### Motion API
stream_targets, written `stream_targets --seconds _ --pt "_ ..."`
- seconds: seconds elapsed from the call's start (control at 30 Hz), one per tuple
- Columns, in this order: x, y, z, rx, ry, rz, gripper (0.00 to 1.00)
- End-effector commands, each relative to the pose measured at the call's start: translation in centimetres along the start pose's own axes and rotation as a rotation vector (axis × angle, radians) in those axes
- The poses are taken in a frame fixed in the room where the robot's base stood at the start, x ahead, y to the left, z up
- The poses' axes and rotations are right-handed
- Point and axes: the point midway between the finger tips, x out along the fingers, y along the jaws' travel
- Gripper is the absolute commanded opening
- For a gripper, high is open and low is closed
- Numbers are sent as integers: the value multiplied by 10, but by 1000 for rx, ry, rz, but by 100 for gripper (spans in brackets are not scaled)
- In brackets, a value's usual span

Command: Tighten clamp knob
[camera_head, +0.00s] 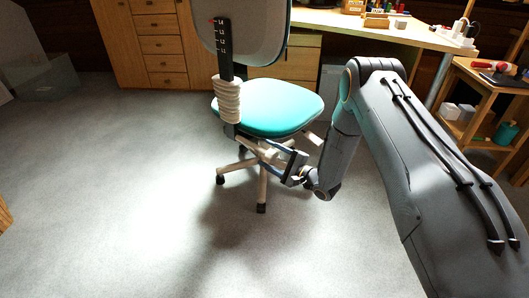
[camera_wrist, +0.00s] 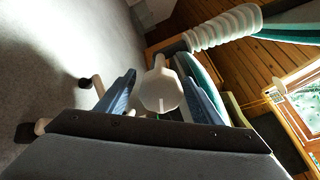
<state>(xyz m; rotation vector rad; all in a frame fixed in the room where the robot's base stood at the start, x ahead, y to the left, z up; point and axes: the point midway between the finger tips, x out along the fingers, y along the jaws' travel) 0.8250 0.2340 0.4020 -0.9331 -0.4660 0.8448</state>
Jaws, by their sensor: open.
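The clamp knob (camera_wrist: 160,92) is a pale, many-sided knob in the middle of the wrist view, on a light stem. It seems to belong to the office chair (camera_head: 268,108), which has a teal seat, and is hard to make out in the head view. My gripper (camera_head: 272,154) is under the seat's near edge. In the wrist view my gripper (camera_wrist: 157,68) is open, with one blue finger on each side of the knob. Gaps show beside the knob, so the fingers do not appear to press on it. The knob's far side is hidden.
A pale ribbed sleeve (camera_head: 228,101) covers the backrest post just left of the seat. The chair's castor legs (camera_head: 262,188) spread below my gripper. A desk (camera_head: 340,22) stands behind and a small wooden shelf (camera_head: 488,72) at right. The grey floor at left is clear.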

Motion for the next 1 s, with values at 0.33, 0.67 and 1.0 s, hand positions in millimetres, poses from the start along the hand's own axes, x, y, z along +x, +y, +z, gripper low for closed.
stream_targets --seconds 0.33,0.67,1.0 --pt "-48 0 0 0 2 1 60" --pt "-52 0 0 0 0 1 60" --pt "-45 0 6 -32 4 14 60"
